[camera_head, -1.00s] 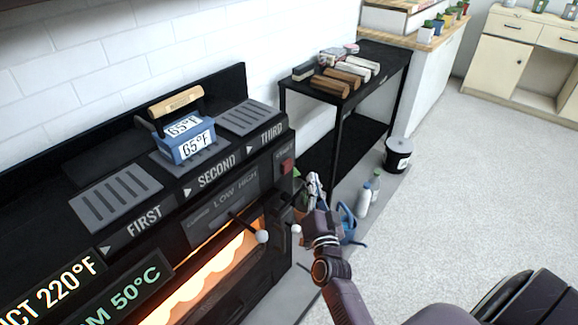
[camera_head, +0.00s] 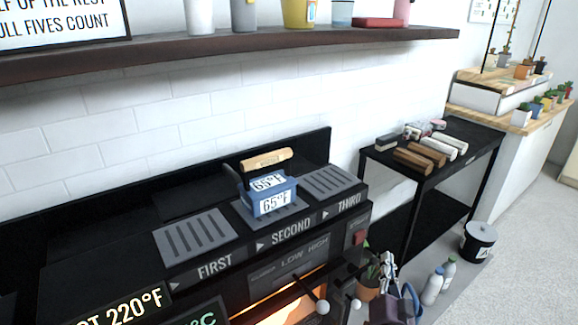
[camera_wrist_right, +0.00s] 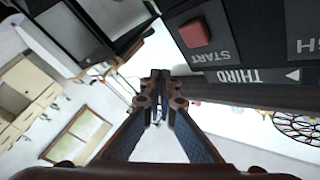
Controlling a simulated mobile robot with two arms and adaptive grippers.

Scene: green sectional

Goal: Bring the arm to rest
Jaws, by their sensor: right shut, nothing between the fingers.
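My right gripper (camera_head: 387,266) shows at the lower middle right of the head view, just right of the black stove's front. In the right wrist view its fingers (camera_wrist_right: 163,84) come together at the tips, shut with nothing between them. The red START button (camera_wrist_right: 195,32) of the stove is near the fingers in that view, apart from them. My right arm (camera_head: 395,308) runs down out of the frame's bottom edge. My left gripper does not show in any view.
The black stove (camera_head: 120,255) carries a blue block marked 65°F (camera_head: 272,203) on its SECOND plate. A dark wall shelf (camera_head: 220,52) hangs above. A black side table (camera_head: 400,165) holds several wood pieces. White bottles (camera_head: 433,286) and a black bucket (camera_head: 479,242) stand on the floor.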

